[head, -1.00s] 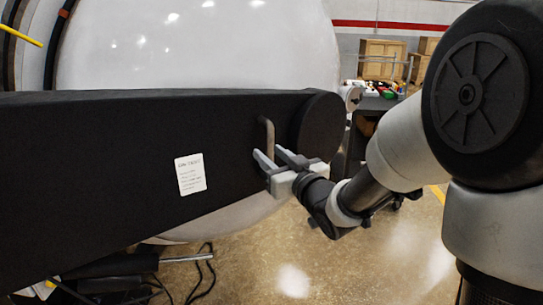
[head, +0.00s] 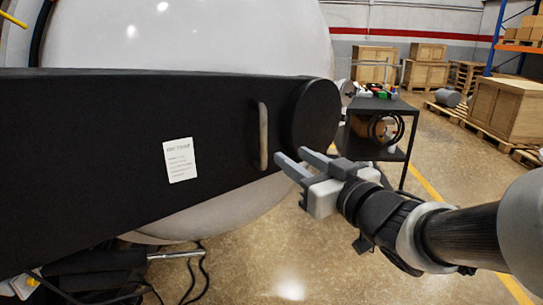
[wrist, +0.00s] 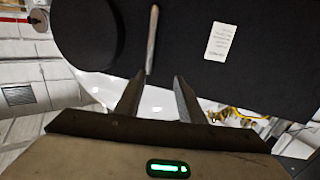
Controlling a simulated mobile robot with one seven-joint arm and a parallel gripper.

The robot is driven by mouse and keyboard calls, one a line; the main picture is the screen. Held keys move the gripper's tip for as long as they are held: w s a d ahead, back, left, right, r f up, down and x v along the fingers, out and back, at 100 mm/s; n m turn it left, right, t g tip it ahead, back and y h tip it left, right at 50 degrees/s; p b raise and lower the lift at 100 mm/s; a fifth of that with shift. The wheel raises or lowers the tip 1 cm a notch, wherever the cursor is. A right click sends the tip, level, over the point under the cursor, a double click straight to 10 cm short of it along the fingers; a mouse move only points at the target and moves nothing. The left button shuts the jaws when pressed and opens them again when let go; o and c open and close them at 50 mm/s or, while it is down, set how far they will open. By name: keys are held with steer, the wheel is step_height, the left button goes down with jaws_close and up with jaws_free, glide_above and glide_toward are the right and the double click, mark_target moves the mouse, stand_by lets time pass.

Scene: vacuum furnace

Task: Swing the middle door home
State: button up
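A large white domed door (head: 210,35) fills the upper left of the head view. A long black beam (head: 90,130) runs across its front, with a white label on it and a round black end (head: 316,112). A pale upright bar handle (head: 263,135) is fixed to the beam near that end; it also shows in the wrist view (wrist: 152,38). My gripper (head: 289,154) is open and empty, a little right of and below the handle, apart from it. In the wrist view, my fingers (wrist: 158,78) point toward the handle with nothing between them.
A dark cart (head: 352,140) with small coloured items stands behind my gripper. Wooden crates (head: 510,108) and pallets stand at the back right. Dark cables (head: 200,270) lie on the floor below the beam. The floor at centre is clear.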

steer(key=shift+b+v, duration=1.1)
steer(key=shift+v, duration=0.8)
